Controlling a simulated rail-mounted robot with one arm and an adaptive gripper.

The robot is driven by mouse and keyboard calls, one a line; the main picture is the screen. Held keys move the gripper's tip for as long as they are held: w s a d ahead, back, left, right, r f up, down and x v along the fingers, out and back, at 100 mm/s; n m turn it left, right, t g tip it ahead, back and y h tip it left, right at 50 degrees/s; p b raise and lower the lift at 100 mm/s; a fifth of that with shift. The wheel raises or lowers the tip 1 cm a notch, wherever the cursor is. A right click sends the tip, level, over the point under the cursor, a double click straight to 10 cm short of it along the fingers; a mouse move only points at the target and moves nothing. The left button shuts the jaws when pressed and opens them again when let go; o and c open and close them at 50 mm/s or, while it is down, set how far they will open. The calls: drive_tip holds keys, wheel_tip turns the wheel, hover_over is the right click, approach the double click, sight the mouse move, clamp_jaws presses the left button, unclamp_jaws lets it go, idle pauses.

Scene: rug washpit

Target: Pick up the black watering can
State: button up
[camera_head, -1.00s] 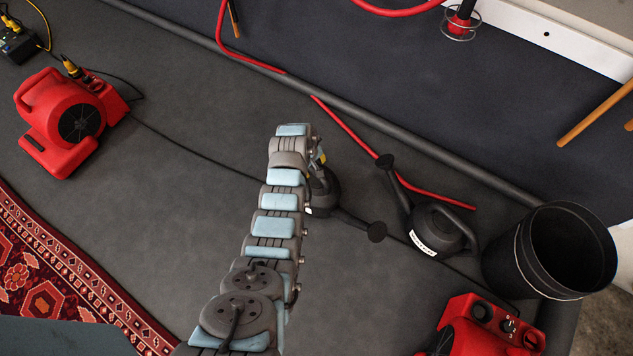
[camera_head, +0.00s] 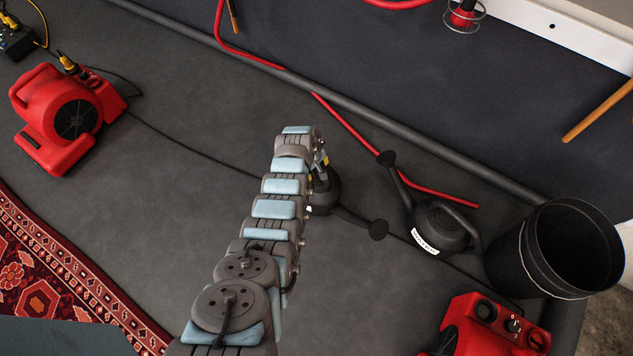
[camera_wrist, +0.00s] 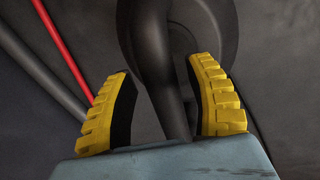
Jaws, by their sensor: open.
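A black watering can (camera_head: 327,197) stands on the grey floor, partly hidden behind my arm in the head view. Its spout points right and ends in a round rose (camera_head: 378,230). My gripper (camera_head: 321,160) is above this can. In the wrist view, the open yellow-padded fingers of my gripper (camera_wrist: 164,85) lie on either side of the can's dark handle (camera_wrist: 160,62), with gaps visible on both sides. The can's round body (camera_wrist: 222,28) shows beyond the handle. A second black watering can (camera_head: 440,228) with a white label stands farther right.
A black bucket (camera_head: 508,262) and a red machine (camera_head: 483,318) stand at the right. A red blower (camera_head: 65,120) is at the left, near a patterned rug (camera_head: 50,285). A red hose (camera_head: 345,122) and a grey pipe (camera_head: 400,133) run behind the cans.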

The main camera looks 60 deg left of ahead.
drive_tip(key=shift+f, duration=0.35)
idle(0.6)
clamp_jaws()
drive_tip(key=shift+r, duration=0.1)
